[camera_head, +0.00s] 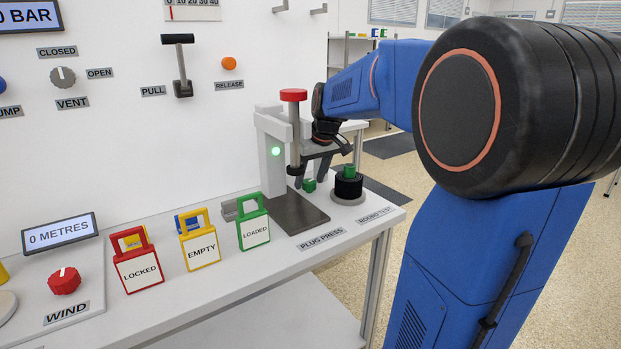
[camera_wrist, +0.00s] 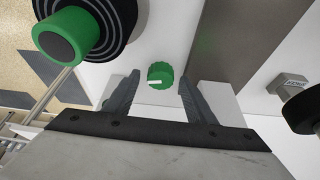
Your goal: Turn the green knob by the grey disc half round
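The green knob (camera_head: 309,186) sits on the white bench between the plug press and the grey disc (camera_head: 347,200). A black cylinder (camera_head: 348,188) with a green top (camera_head: 349,171) stands on the disc. In the wrist view the knob (camera_wrist: 160,75) is ribbed, with a white mark pointing left. My gripper (camera_head: 312,176) is low over the knob, fingers pointing down. In the wrist view my gripper (camera_wrist: 158,82) is open, with one finger on each side of the knob and gaps between. Whether the fingertips reach down to knob height is hard to tell.
The plug press with its red cap (camera_head: 293,95) and dark base plate (camera_head: 290,213) stands close left of my gripper. Red (camera_head: 138,268), yellow (camera_head: 201,247) and green (camera_head: 254,231) tags stand along the bench. The bench's right edge lies just beyond the disc.

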